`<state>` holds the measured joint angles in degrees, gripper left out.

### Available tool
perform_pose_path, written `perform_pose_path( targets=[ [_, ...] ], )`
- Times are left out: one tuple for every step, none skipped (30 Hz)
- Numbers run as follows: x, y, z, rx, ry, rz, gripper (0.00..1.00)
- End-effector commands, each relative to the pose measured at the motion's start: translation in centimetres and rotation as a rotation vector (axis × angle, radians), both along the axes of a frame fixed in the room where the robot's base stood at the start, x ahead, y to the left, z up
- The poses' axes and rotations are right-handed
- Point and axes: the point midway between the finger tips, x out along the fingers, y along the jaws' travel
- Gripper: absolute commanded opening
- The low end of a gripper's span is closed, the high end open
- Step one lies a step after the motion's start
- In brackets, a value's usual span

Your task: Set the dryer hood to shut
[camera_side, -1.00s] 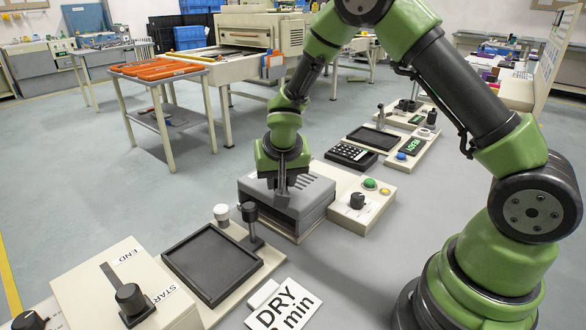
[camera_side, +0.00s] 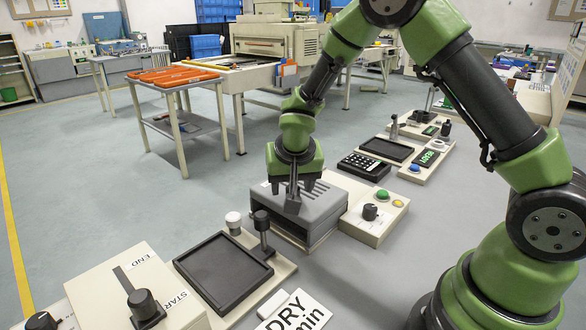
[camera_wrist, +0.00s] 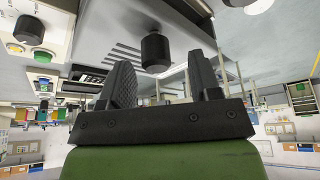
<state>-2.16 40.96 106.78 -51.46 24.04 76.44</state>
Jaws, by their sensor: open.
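The dryer hood (camera_side: 328,204) is a grey slotted cover on a low box in the middle of the side view. It looks lowered on its base, but I cannot tell whether it is fully shut. Its upright handle (camera_side: 292,203) stands at the near left part of the top. My gripper (camera_side: 292,184) points down just above the hood, fingers apart, at the handle. In the wrist view the black handle end (camera_wrist: 155,52) shows between the two open fingers and beyond them. I see no clear contact.
A control panel with a dark knob (camera_side: 370,212) and green and yellow buttons adjoins the hood on the right. A black tray (camera_side: 222,272) with a black-topped post (camera_side: 262,222) stands at the near left. A DRY sign (camera_side: 297,313) lies in front.

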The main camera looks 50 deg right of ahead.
Motion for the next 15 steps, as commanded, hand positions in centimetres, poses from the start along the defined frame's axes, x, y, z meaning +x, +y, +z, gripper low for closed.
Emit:
perform_pose_path(
  targets=[
    [-0.3,0.3,1.0,0.002,-0.004,0.002,0.57],
    [-0.4,0.4,1.5,0.002,-0.007,0.000,0.57],
    [-0.6,0.6,2.3,0.001,-0.007,0.000,0.57],
    [-0.8,0.8,2.9,0.001,-0.006,0.001,0.57],
    [-1.1,0.9,3.4,0.003,-0.006,0.001,0.57],
    [-1.3,1.1,4.2,0.001,-0.006,0.002,0.57],
    [-1.4,1.3,4.6,0.002,-0.005,0.001,0.57],
    [-1.6,1.4,5.1,0.002,-0.005,0.002,0.57],
    [-1.8,1.6,5.7,0.003,-0.005,0.002,0.57],
    [-1.9,1.7,6.1,0.003,-0.005,0.001,0.57],
    [-2.0,1.7,6.4,0.001,-0.004,0.002,0.57],
    [-2.2,1.9,6.8,0.001,-0.004,0.002,0.57],
    [-2.2,1.9,7.0,0.002,-0.003,0.002,0.57],
    [-2.3,2.0,7.2,0.002,-0.002,0.002,0.57],
    [-2.4,2.0,7.4,0.002,-0.001,0.002,0.57]
  ],
)
